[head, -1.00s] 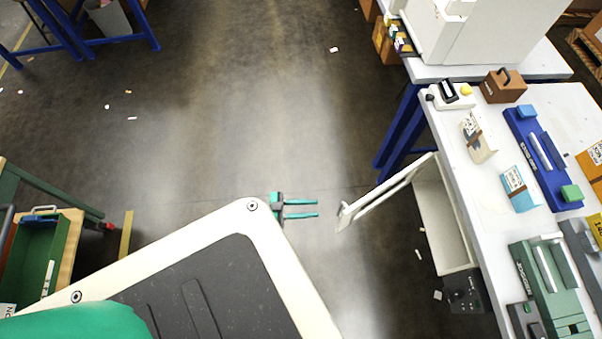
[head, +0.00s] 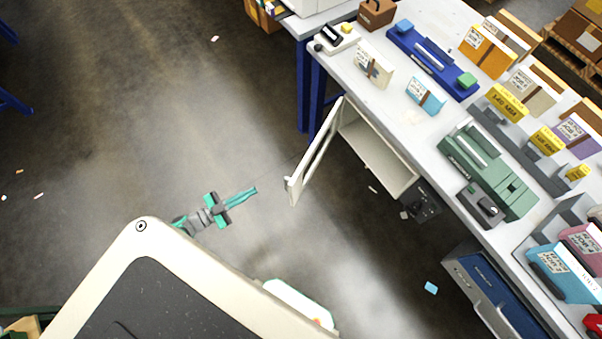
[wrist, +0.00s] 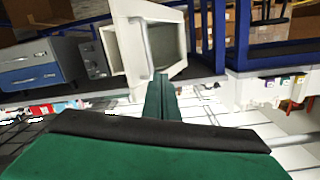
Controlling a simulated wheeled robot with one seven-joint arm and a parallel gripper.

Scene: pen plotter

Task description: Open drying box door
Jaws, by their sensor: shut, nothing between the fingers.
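The drying box (head: 378,155) is a cream box under the edge of the workbench. Its door (head: 316,152) stands swung open, out from the box, and the inside shows. My gripper (head: 252,191) is green and shut, with nothing between its fingers. In the head view it is left of the door's free edge, apart from it.
A white workbench (head: 345,70) on blue legs carries boxes, trays and a green device (head: 490,170). A dark control unit (head: 424,200) is beside the box. A blue drawer cabinet (head: 485,285) stands under the bench.

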